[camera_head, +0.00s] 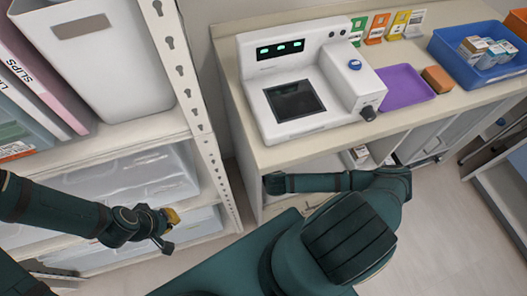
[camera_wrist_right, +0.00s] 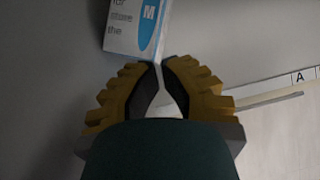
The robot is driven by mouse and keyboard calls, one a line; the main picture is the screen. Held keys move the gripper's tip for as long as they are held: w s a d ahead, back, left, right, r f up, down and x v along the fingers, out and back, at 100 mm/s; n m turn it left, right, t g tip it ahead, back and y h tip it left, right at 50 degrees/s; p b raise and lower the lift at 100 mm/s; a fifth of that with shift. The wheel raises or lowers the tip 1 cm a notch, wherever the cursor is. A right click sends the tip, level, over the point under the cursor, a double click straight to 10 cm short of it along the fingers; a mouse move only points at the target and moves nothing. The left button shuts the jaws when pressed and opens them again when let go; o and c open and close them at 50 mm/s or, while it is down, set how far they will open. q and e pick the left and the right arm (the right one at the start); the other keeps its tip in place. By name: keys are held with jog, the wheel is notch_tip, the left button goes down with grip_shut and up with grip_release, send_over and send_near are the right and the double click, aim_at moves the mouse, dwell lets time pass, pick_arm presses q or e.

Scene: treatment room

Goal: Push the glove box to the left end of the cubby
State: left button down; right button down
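The glove box (camera_wrist_right: 133,28), white with a blue panel marked M, shows at the top of the right wrist view, its upper part cut off. My right gripper (camera_wrist_right: 161,66) has its yellow fingertips together just below the box's lower right corner. They look very close to it; I cannot tell if they touch. In the head view my right forearm reaches left into the cubby (camera_head: 325,164) below the counter, and the right hand is hidden. My left gripper (camera_head: 168,230) hangs by the shelf at left; its finger opening is unclear.
A white device (camera_head: 300,90), a purple tray (camera_head: 405,84) and a blue bin (camera_head: 470,85) stand on the counter. A small light box (camera_head: 357,154) shows under the counter edge. The shelf unit's perforated upright (camera_head: 190,85) stands left of the counter, with a floor gap between.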

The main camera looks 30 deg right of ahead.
jog(key=w+d, duration=0.1)
jog(key=w, duration=0.2)
jog(key=w+d+b, duration=0.1)
jog(key=w, duration=0.3)
jog(key=w+d+b, duration=0.1)
jog(key=w+d, duration=0.1)
jog(key=w, duration=0.1)
jog(key=shift+w, duration=0.2)
jog(key=shift+f+b, duration=0.35)
jog(key=shift+f, duration=0.25)
jog(key=shift+s+f, duration=0.1)
jog(key=shift+f, duration=0.1)
jog(key=shift+s+f, duration=0.1)
